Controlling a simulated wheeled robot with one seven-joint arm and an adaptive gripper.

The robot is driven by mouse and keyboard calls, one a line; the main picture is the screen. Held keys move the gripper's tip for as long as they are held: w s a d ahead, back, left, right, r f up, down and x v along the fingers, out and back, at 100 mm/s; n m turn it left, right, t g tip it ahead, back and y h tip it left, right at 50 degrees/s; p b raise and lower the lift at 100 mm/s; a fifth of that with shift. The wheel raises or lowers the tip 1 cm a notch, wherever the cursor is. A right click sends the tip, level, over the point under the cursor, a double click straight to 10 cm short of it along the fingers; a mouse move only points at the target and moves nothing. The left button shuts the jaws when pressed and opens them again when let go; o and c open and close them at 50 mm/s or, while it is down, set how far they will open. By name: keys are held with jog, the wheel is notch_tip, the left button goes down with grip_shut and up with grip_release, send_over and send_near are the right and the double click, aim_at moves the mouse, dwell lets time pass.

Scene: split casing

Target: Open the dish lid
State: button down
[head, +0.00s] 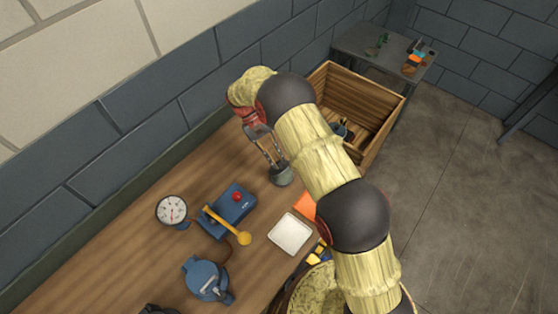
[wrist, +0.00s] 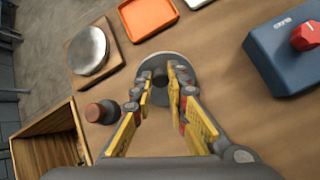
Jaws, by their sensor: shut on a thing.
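The dish (wrist: 188,62) is a round grey thing on the wooden table, seen from above in the wrist view. It also shows in the head view as a small grey-green round body (head: 281,176) below my fingers. My gripper (wrist: 162,78) has its yellow-padded fingers on both sides of the dark knob at the lid's middle, shut on it. In the head view my gripper (head: 275,160) points down at the dish. My fingers hide part of the lid, and I cannot tell whether the lid is apart from the dish.
A blue box (head: 228,212) with a red knob and a yellow lever, a gauge (head: 172,210) and a white tray (head: 290,234) stand nearby. A silver disc (wrist: 88,50) on a board, a red-topped jar (wrist: 101,112), an orange tray (wrist: 150,14) and a wooden crate (wrist: 48,142) surround the dish.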

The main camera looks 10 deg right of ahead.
jog(key=shift+w+a+r, duration=0.15)
jog(key=shift+w+a, duration=0.8)
jog(key=shift+w+a+f+b, duration=0.35)
jog(key=shift+w+a+b, duration=0.1)
jog(key=shift+w+a, duration=0.15)
jog(key=shift+w+a+f+b, duration=0.35)
jog(key=shift+w+a+b, duration=0.05)
jog(key=shift+w+a, duration=0.15)
jog(key=c, duration=2.6)
grip_release()
jog(key=shift+a+r, duration=0.1)
jog(key=shift+a, duration=0.05)
jog(key=shift+o, duration=0.6)
jog(key=shift+s+a+r, duration=0.1)
jog(key=shift+o, duration=0.7)
jog(key=o, duration=0.6)
jog(key=shift+d+r, duration=0.1)
jog(key=shift+d, duration=0.15)
jog(key=shift+r, duration=0.1)
